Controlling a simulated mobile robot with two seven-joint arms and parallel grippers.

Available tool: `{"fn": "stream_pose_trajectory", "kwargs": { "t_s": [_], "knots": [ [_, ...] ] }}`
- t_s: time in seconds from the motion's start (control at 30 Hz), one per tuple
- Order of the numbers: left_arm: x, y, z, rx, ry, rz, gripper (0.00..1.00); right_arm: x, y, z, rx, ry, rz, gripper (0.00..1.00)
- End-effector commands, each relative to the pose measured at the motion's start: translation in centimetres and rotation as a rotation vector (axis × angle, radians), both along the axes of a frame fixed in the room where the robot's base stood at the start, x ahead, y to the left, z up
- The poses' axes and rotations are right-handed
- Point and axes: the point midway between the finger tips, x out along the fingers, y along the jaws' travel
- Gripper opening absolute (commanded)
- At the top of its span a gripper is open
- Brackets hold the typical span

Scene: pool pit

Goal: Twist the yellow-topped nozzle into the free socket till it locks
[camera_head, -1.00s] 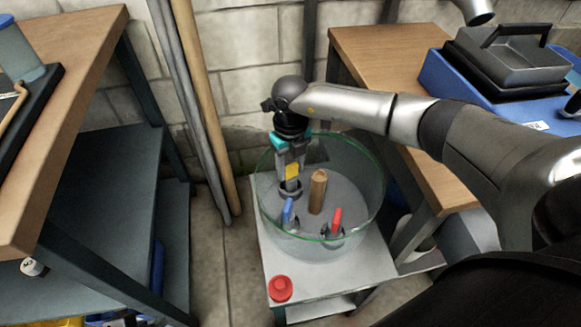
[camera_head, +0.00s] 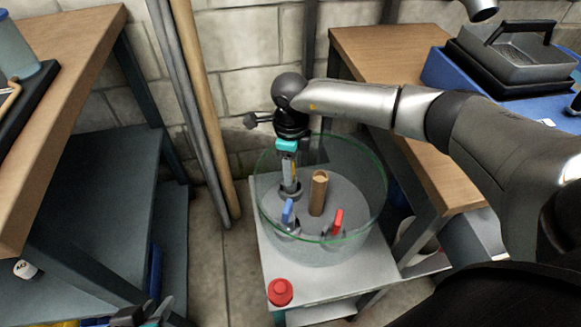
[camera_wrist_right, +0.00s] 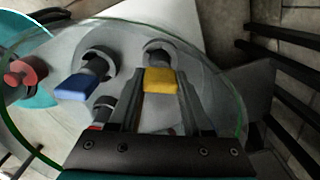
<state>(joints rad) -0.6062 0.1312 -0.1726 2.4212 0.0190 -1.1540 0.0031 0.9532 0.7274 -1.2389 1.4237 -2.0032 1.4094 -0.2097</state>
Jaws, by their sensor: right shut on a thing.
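My right gripper (camera_head: 289,180) reaches down into the glass bowl (camera_head: 376,208) at its back left. In the right wrist view its fingers (camera_wrist_right: 160,98) are shut on the yellow top of the nozzle (camera_wrist_right: 160,79). The nozzle's lower end is at a grey ring-shaped socket (camera_wrist_right: 160,46); I cannot tell whether it is locked. A blue-topped nozzle (camera_head: 288,211) stands in front of it and a red-topped nozzle (camera_head: 337,221) to the right, both inside the bowl. Part of my left gripper (camera_head: 145,314) shows at the bottom edge, cut off.
A brown post (camera_head: 318,193) stands in the bowl near my right gripper. The bowl rests on a small white table (camera_head: 330,287) with a red button (camera_head: 280,291) at its front. Wooden benches flank it, and poles (camera_head: 200,110) lean behind.

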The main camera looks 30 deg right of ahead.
Motion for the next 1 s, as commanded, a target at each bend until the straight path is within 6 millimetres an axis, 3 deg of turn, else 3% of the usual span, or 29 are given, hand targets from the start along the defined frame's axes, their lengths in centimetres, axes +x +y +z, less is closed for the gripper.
{"fn": "stream_pose_trajectory", "kwargs": {
  "t_s": [0.17, 0.2, 0.5, 0.87, 1.0],
  "knots": [
    [-0.01, -0.01, -0.01, 0.0, 0.0, 0.0, 0.27, -0.03, -0.02, 0.0, -0.001, 0.001, 0.001, 0.0],
    [-0.01, 0.0, -0.01, 0.0, 0.0, 0.0, 0.27, -0.03, -0.02, 0.0, -0.001, 0.001, 0.0, 0.5],
    [-0.02, 0.0, -0.01, 0.0, 0.001, 0.0, 0.27, -0.01, -0.02, 0.0, -0.001, 0.001, -0.001, 0.84],
    [-0.2, 0.05, -0.02, 0.004, 0.011, 0.0, 0.27, -0.01, -0.01, 0.22, 0.0, 0.0, -0.001, 0.84],
    [-0.66, 0.96, 0.42, 0.028, 0.057, 0.016, 0.27, -0.01, 0.01, 0.95, 0.0, 0.0, -0.001, 0.84]
  ]
}}
